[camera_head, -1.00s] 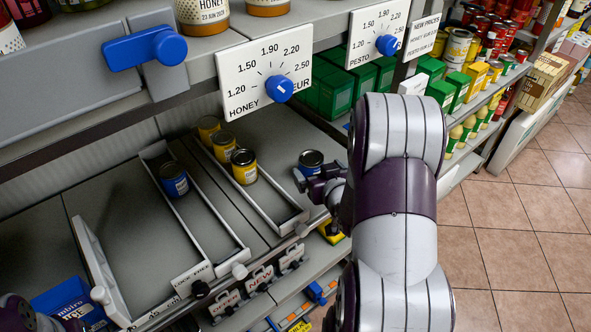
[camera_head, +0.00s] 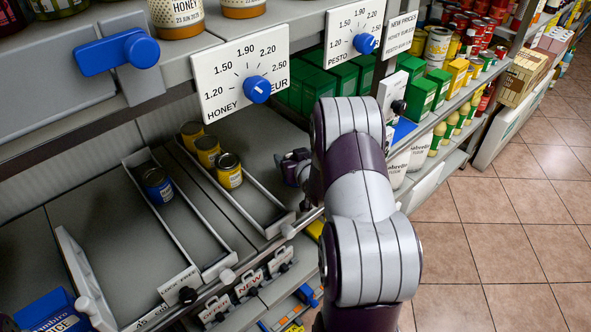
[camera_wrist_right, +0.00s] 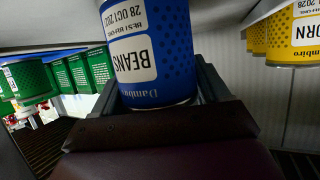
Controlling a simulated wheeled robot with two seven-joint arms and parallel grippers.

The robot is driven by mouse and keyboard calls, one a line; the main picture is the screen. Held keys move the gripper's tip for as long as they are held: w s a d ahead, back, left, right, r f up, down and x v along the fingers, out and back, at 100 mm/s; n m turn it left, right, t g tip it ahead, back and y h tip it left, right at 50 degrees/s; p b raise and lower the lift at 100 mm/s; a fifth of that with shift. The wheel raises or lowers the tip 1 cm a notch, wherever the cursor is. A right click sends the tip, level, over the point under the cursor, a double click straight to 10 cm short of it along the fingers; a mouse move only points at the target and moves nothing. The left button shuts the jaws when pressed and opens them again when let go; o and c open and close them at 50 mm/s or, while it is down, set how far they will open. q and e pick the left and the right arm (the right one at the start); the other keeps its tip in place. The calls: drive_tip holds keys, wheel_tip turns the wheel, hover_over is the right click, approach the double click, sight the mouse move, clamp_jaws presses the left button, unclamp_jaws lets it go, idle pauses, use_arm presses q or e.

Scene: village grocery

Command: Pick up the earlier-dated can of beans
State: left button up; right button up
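A blue can of beans (camera_wrist_right: 150,55) fills the right wrist view, its label upside down there, reading best before 28 OCT, the year unclear. The fingers of my right gripper (camera_wrist_right: 158,102) lie close along both sides of it; whether they grip it is unclear. My left gripper is not clearly in view.
Several yellow cans (camera_head: 229,170) stand in the middle lane; one yellow corn can (camera_wrist_right: 296,35) shows in the wrist view. Low lane dividers (camera_head: 185,225) run between. The upper shelf with a honey price dial (camera_head: 257,90) overhangs. Green boxes (camera_head: 344,80) stand behind at right.

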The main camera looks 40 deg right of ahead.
drive_tip(key=c, duration=0.4)
drive_tip(key=shift+c, duration=0.2)
